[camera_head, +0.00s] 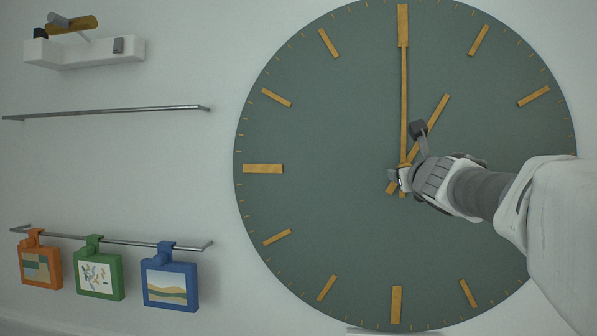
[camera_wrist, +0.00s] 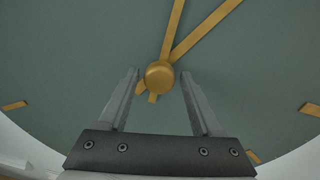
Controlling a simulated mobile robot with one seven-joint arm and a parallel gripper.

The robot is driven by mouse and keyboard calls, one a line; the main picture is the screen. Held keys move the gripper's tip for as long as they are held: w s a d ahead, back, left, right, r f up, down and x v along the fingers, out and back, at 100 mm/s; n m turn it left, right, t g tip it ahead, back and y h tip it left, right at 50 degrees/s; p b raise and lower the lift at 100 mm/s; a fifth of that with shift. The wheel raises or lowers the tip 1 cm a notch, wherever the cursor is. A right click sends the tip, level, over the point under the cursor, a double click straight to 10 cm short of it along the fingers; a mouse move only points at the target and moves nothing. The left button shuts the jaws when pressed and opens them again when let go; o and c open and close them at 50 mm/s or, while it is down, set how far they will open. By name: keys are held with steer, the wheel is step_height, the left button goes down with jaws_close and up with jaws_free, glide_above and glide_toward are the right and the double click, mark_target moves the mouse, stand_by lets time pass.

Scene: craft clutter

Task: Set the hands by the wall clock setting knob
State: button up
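The wall clock (camera_head: 320,120) is a large dark green disc with gold hour marks. Its long hand (camera_head: 404,100) points straight up at the top mark, and its short hand (camera_head: 436,112) points up and right. The round gold setting knob (camera_wrist: 159,75) sits at the centre, where the hands cross; my gripper hides most of it in the head view. My gripper (camera_wrist: 160,78) is open, with one finger on each side of the knob near its lower part. Gaps show between the fingers and the knob, so it holds nothing. In the head view my gripper (camera_head: 402,178) is at the clock's centre.
At the left, a white shelf (camera_head: 85,53) holds small objects. Below it is a bare metal rail (camera_head: 105,112). A lower rail (camera_head: 130,240) carries orange (camera_head: 40,266), green (camera_head: 98,275) and blue (camera_head: 170,287) hanging tags. A pale ledge edge shows under the clock.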

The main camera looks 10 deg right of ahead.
jaws_close()
steer(key=shift+m, duration=0.4)
